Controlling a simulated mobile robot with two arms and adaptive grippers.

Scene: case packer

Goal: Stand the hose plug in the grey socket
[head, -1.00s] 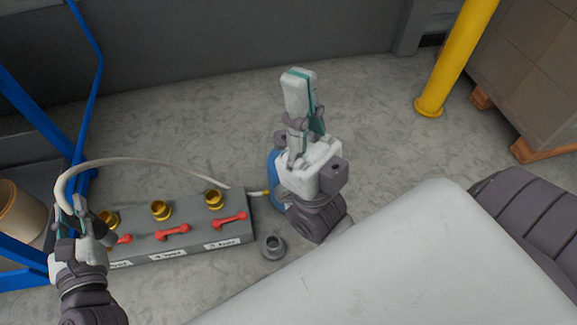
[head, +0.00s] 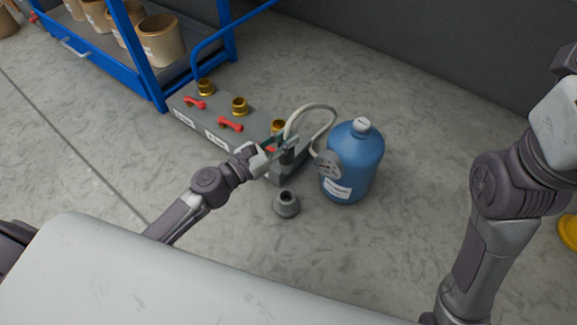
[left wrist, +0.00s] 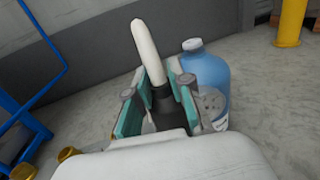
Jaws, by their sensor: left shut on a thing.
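My left gripper (head: 282,145) is shut on the dark hose plug (head: 288,157), which also shows between the teal pads in the left wrist view (left wrist: 161,103). A pale hose (head: 318,108) rises from the plug and loops over toward the blue bottle. The grey socket (head: 287,204) stands on the floor, below the plug in the head view and apart from it. Its opening faces up and looks empty. The socket does not show in the left wrist view. My right arm is at the right edge of the head view; its gripper is out of frame.
A blue bottle (head: 352,165) stands right of the socket. A grey manifold block (head: 210,122) with brass fittings and red handles lies behind the gripper. A blue rack (head: 150,85) holds tan pots. Floor left of the socket is open.

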